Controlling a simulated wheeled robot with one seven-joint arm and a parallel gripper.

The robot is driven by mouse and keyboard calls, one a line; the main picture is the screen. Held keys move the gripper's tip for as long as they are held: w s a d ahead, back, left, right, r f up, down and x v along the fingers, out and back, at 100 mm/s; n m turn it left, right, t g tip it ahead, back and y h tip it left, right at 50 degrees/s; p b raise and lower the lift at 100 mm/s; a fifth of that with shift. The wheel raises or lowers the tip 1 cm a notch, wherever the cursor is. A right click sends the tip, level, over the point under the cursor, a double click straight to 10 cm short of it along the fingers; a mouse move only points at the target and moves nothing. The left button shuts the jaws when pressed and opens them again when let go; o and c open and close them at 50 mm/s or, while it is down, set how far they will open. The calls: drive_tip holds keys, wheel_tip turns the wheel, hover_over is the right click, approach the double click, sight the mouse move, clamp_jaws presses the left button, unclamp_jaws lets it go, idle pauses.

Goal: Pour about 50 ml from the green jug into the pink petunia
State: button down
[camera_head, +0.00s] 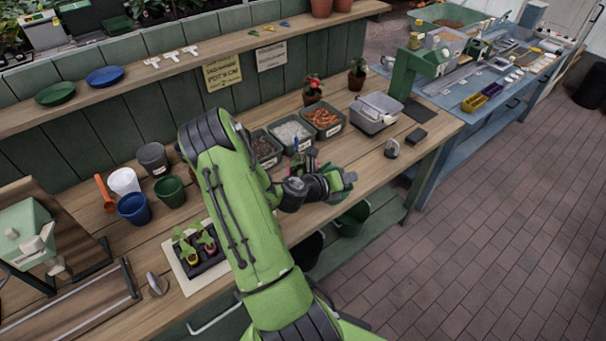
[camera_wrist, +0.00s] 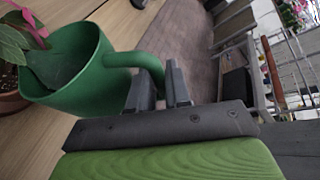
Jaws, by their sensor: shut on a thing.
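The green jug (camera_wrist: 104,78) fills the left of the wrist view, its open mouth toward the upper left. My gripper (camera_wrist: 163,84) is shut on the jug's handle (camera_wrist: 146,60). A plant with pink on it (camera_wrist: 32,24), seemingly the pink petunia, stands in a terracotta pot (camera_wrist: 12,100) right beside the jug's mouth. Its leaves overlap the mouth in the picture; I cannot tell whether they touch. I see no stream, and the water level and the jug's exact tilt are unclear. In the head view my arm largely hides the jug and this plant.
Green trays of dark soil, white grains and orange chips (camera_head: 323,120) stand behind my wrist. Two potted plants (camera_head: 312,90) (camera_head: 357,74) and a grey bin (camera_head: 376,113) stand farther back. Pots (camera_head: 134,208) and a seedling tray (camera_head: 200,250) lie left of my arm.

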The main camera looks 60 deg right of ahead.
drive_tip(key=shift+w+d+r+n+g+p, duration=0.1)
drive_tip(key=shift+w+r+n+g+p, duration=0.35)
drive_tip(key=shift+r, duration=0.35)
idle(0.9)
drive_tip(key=s+a+f+m+t+b, duration=0.1)
drive_tip(key=s+f+m+t+b, duration=0.3)
drive_tip(key=f+b, duration=0.5)
drive_tip(key=shift+s+a+m+h, duration=0.3)
drive_tip(key=shift+s+m, duration=0.15)
drive_tip(key=shift+s, duration=0.65)
idle(0.4)
